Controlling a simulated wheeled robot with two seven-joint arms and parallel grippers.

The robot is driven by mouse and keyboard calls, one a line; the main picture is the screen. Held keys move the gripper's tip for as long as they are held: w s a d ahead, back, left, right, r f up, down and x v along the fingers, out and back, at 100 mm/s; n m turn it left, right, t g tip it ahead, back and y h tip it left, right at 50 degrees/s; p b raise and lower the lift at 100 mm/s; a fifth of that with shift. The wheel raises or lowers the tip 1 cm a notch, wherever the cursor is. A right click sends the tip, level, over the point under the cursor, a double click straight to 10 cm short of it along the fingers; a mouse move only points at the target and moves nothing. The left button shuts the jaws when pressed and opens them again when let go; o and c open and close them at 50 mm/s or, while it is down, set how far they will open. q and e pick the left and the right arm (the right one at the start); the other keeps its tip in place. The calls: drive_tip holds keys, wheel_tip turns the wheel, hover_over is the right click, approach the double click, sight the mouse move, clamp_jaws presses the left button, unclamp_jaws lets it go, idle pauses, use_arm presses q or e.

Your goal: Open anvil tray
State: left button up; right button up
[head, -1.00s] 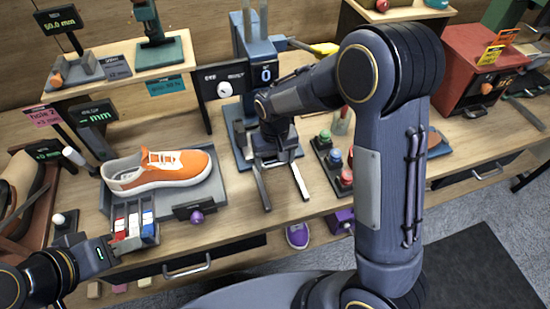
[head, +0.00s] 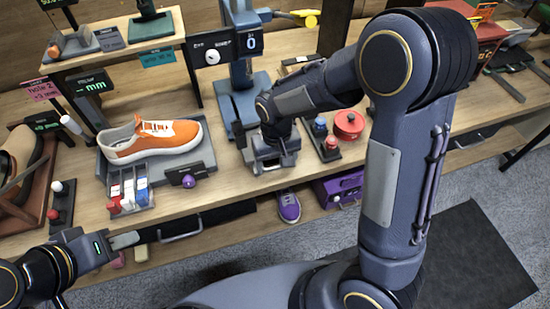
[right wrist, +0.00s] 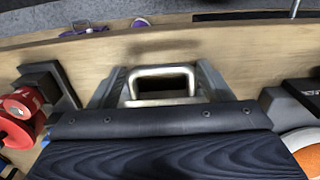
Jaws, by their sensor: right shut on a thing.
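In the right wrist view, a silver U-shaped handle (right wrist: 163,71) with a dark opening below it sits between the fingers of my right gripper (right wrist: 160,85). The gripper is shut on this handle. In the head view, my right gripper (head: 272,160) is low at the front of the blue press (head: 243,70), near the bench's front edge. My arm hides the handle there, and most of the anvil tray cannot be made out. My left gripper (head: 124,240) is away at the lower left, in front of the bench edge; its finger gap is unclear.
An orange sneaker (head: 150,140) lies on a grey platform left of the press. A rack of red, white and blue pieces (head: 130,195) stands before it. Red and blue knobbed items (head: 330,135) stand close right of my right gripper. A purple shoe (head: 289,206) is below.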

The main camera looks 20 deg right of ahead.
drive_tip(key=shift+w+d, duration=0.1)
drive_tip(key=o, duration=1.1)
wheel_tip(320, 180, up, 7)
drive_tip(key=shift+r, duration=0.4)
